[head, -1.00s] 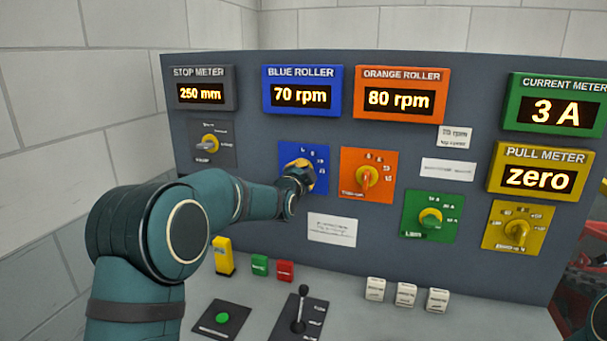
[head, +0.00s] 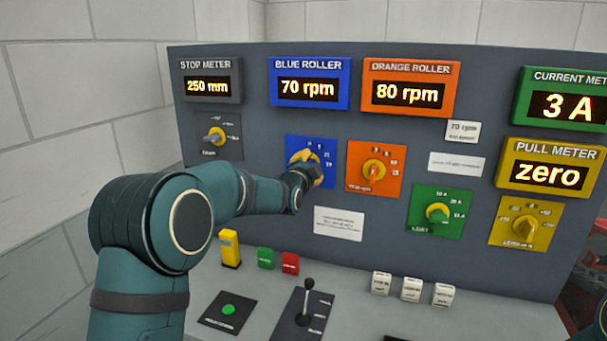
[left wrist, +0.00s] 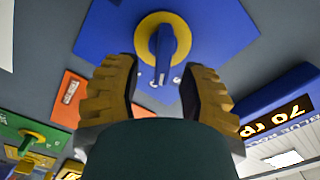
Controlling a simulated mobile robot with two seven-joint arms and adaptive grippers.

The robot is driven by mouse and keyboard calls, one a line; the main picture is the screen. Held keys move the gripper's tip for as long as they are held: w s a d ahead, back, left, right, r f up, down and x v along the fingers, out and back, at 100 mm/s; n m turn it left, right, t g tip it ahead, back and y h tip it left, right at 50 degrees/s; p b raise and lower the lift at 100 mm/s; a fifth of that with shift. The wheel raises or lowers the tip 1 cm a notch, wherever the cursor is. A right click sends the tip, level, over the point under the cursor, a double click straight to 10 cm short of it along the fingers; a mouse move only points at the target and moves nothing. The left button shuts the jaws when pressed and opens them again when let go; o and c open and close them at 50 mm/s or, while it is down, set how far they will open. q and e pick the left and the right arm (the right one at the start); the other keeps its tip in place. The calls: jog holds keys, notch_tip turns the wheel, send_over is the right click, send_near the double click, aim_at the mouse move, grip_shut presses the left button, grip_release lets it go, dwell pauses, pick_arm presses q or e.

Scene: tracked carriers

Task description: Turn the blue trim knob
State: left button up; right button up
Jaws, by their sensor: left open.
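The blue trim knob (left wrist: 163,50) is a blue bar handle on a yellow ring, set on a square blue plate (left wrist: 222,25). In the head view the blue plate (head: 328,150) sits below the BLUE ROLLER display, and my gripper hides most of the knob. My left gripper (left wrist: 157,85) is open in the left wrist view, with its yellow ridged fingers apart and empty. The knob shows beyond the gap between the fingertips, and no contact shows. In the head view the left gripper (head: 308,166) is in front of the blue plate. My right gripper is not in view.
The blue display (head: 309,83) reads 70 rpm, and the orange display (head: 409,88) reads 80 rpm. The orange knob (head: 374,172) is close on the right, the grey knob (head: 213,138) on the left. A lever (head: 306,305) and several buttons stand on the desk below.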

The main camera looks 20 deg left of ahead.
pick_arm(q)
jog(key=s, duration=1.1)
jog(key=shift+s+a, duration=0.2)
